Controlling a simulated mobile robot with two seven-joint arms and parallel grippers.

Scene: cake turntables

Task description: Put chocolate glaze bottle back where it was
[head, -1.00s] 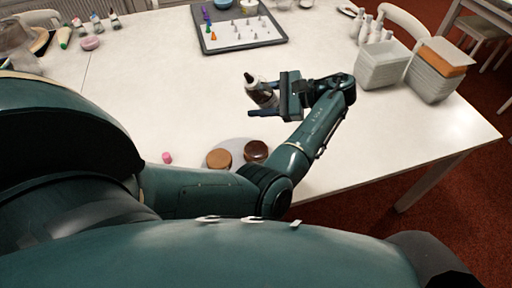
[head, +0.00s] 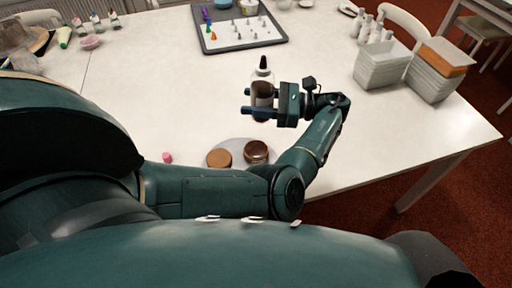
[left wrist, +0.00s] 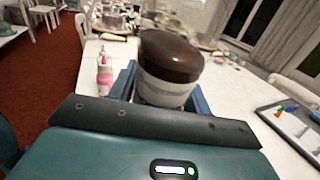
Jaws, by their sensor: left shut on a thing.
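The chocolate glaze bottle (head: 263,93) is clear with dark brown contents, a white shoulder and a dark nozzle. It stands nearly upright between the fingers of my left gripper (head: 251,102), which is shut on it. Whether its base touches the table is hard to tell. In the left wrist view the bottle (left wrist: 168,70) is close up between the blue fingers, with a brown upper part and a pale lower part. My right gripper is not in view.
A light brown cake (head: 219,158) and a dark glazed cake (head: 256,152) sit on a pale round plate (head: 236,144) near my arm. Several white bottles (head: 365,30) stand back right, by stacked containers (head: 384,68). A nozzle tray (head: 240,47) lies behind. The table's middle left is clear.

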